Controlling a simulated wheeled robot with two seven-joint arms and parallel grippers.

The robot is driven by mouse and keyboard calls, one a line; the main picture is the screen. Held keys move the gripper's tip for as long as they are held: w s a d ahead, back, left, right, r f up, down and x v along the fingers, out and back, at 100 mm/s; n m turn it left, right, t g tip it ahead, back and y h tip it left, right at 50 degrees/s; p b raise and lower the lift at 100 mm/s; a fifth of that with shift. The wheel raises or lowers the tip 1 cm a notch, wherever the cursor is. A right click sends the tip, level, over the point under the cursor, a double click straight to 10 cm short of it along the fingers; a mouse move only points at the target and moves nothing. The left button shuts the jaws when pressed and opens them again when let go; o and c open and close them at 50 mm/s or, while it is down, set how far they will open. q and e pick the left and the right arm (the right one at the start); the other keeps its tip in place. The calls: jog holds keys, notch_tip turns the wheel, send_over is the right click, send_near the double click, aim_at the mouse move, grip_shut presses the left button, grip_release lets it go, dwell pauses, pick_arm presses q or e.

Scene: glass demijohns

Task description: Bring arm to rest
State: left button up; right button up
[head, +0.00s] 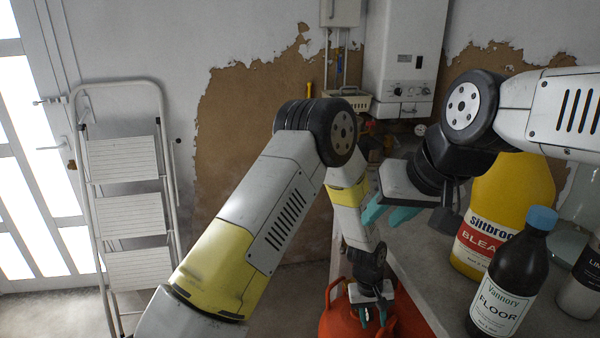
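My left gripper (374,316) hangs low at the end of the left arm, its teal fingers pointing down with a gap between them. It is in front of or over a red-orange rounded object (336,318); I cannot tell whether they touch. My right gripper (388,214) comes in from the right, above the worktop, with its teal fingers apart and nothing visible between them. Both grippers look empty.
On the grey worktop (412,262) at right stand a yellow bleach jug (513,200), a dark bottle with a blue cap (507,280) and another labelled bottle (578,290). A step ladder (128,215) leans at left. A boiler (403,60) hangs on the back wall.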

pick_arm(q)
jog(key=w+a+r+t, duration=0.1)
jog(key=w+a+r, duration=0.1)
jog(key=a+r, duration=0.5)
jog(key=w+a+r+t, duration=0.1)
jog(key=w+a+r, duration=0.15)
jog(key=r, duration=0.75)
jog(key=w+a+r+t, duration=0.1)
jog(key=a+r, duration=0.4)
jog(key=r, duration=0.4)
jog(key=s+a+r+t, duration=0.2)
jog(key=s+a+r, duration=0.3)
jog(key=a+r, duration=0.6)
jog(key=s+a+r+t, duration=0.1)
jog(key=s+a+r, duration=0.4)
jog(key=s+a, duration=0.4)
jog(key=shift+s, duration=1.2)
